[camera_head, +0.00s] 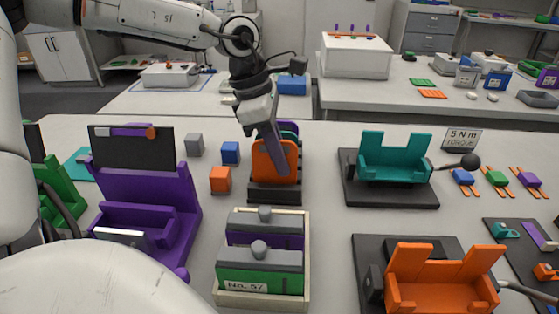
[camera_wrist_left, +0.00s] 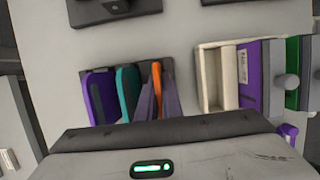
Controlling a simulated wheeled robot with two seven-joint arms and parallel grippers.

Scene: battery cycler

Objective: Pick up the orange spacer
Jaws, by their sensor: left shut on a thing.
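The orange spacer (camera_head: 265,163) stands upright at the front of a dark rack (camera_head: 274,196). Behind it in the rack are a teal spacer (camera_wrist_left: 127,92) and a purple spacer (camera_wrist_left: 101,98). My left gripper (camera_head: 281,168) reaches down from above and is shut on the orange spacer. In the left wrist view the orange spacer shows as a thin edge (camera_wrist_left: 157,76) between the two fingers. The spacer's lower edge still appears to be within the rack. My right gripper is not in view.
An orange cube (camera_head: 220,179), a blue cube (camera_head: 230,152) and a grey cube (camera_head: 194,144) lie left of the rack. A box with grey-topped modules (camera_head: 306,270) stands in front. A purple fixture (camera_head: 150,200) is at left, a teal fixture (camera_head: 395,160) at right.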

